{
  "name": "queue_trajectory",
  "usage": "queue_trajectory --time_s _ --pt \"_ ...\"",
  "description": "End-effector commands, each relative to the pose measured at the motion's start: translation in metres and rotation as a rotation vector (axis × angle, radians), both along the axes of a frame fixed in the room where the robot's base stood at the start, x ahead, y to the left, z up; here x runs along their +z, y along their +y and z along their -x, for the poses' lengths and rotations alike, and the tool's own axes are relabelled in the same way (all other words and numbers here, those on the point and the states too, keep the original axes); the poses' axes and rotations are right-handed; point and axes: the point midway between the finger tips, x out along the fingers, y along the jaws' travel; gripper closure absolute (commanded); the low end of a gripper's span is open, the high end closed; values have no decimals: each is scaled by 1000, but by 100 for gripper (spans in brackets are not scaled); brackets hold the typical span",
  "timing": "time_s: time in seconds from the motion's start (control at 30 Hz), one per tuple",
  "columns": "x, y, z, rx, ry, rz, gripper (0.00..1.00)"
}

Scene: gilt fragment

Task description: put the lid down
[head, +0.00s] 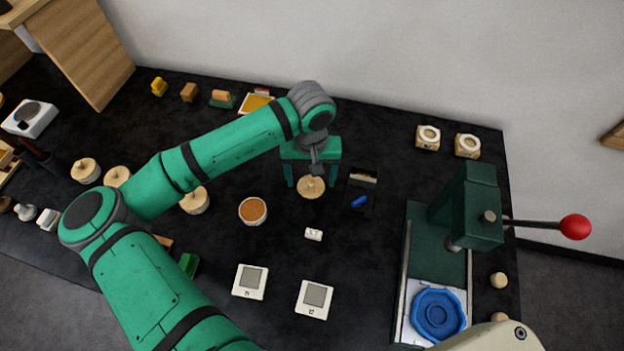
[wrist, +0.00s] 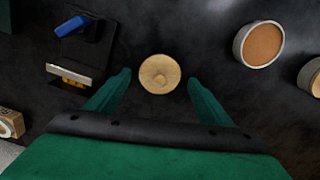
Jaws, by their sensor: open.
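The lid is a round pale wooden disc with a small knob (head: 312,187). It appears to lie flat on the dark table, and it also shows in the wrist view (wrist: 160,74). My gripper (head: 311,178) is open above the table. In the wrist view its two green fingers (wrist: 159,78) stand on either side of the lid, with a dark gap at each side. An open round container with orange-brown contents (head: 252,211) stands to the lid's left in the head view and shows in the wrist view too (wrist: 259,45).
A small holder with a blue piece (head: 358,201) is close on the lid's right. A white piece (head: 313,234) and two cards with grey panels (head: 250,281) lie nearer the front. A green press (head: 467,210) stands at right. Several wooden-topped containers (head: 85,170) are at left.

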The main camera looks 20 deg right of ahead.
Motion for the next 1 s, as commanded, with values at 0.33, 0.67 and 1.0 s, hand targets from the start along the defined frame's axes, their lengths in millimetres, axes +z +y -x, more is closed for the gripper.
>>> queue_trajectory --time_s 0.33,0.67,1.0 --pt "70 -1 0 -2 -2 1 27" --pt "103 -1 0 -1 0 0 27" --pt "105 0 0 -1 0 0 27"
